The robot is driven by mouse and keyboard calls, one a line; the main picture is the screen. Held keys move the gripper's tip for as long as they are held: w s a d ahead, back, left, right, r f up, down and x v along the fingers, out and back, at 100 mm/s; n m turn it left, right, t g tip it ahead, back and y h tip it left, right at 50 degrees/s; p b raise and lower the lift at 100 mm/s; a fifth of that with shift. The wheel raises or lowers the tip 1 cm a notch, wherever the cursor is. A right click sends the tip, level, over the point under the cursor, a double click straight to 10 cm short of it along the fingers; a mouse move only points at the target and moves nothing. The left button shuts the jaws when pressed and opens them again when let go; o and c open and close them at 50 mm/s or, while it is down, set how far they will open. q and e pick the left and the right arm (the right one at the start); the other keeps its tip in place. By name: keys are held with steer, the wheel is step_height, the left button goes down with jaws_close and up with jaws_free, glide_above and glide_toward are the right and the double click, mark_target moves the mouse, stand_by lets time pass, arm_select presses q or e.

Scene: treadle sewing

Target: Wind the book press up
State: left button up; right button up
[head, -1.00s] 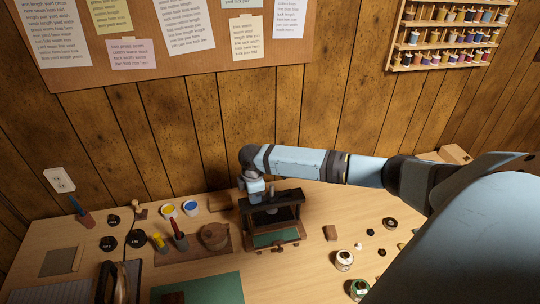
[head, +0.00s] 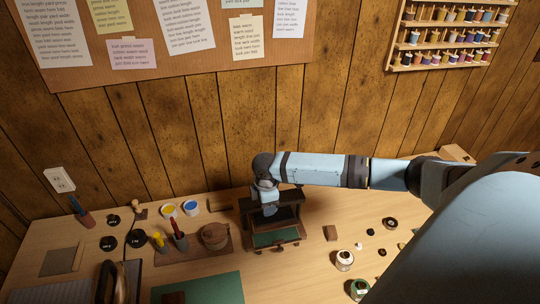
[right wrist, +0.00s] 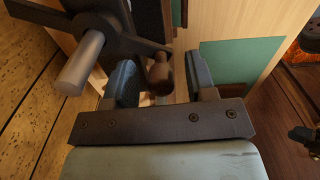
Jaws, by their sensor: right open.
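The book press (head: 285,213) is a dark frame with a green plate low at its front, standing on the table in the head view. In the right wrist view its dark top parts (right wrist: 105,28) and a grey cylindrical bar (right wrist: 80,65) show at upper left. My right gripper (head: 267,208) is over the top of the press and hides part of it. In the right wrist view the right gripper (right wrist: 160,68) is open, and a dark rounded knob (right wrist: 159,76) stands between its two fingers. I cannot tell whether either finger touches it. My left gripper is not in view.
A green mat (head: 215,288) lies in front. Small jars (head: 344,259) and a brown block (head: 330,233) stand to the right. The wood-panelled wall rises close behind.

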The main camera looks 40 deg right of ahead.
steer(key=shift+r, duration=0.1)
steer(key=shift+r, duration=3.4)
steer(key=shift+a, duration=0.1)
steer(key=s+a+f+m+t+y, duration=0.25)
steer(key=a+f, duration=0.25)
steer(key=a, duration=0.4)
steer(key=s+a+f+m+t+y, duration=0.1)
steer(key=s+a+f+t+y, duration=0.1)
steer(key=s+a+f, duration=0.35)
steer(key=s+a+f+m+t+h, duration=0.1)
steer(key=s+a+m+t, duration=0.2)
steer(key=s, duration=0.3)
steer(key=s+a+f+m+t, duration=0.1)
steer(key=s+a+m+t, duration=0.1)
steer(key=s, duration=0.4)
steer(key=shift+s+a+m+t+h, duration=0.4)
steer(key=shift+m+t, duration=0.25)
steer(key=shift+m, duration=0.3)
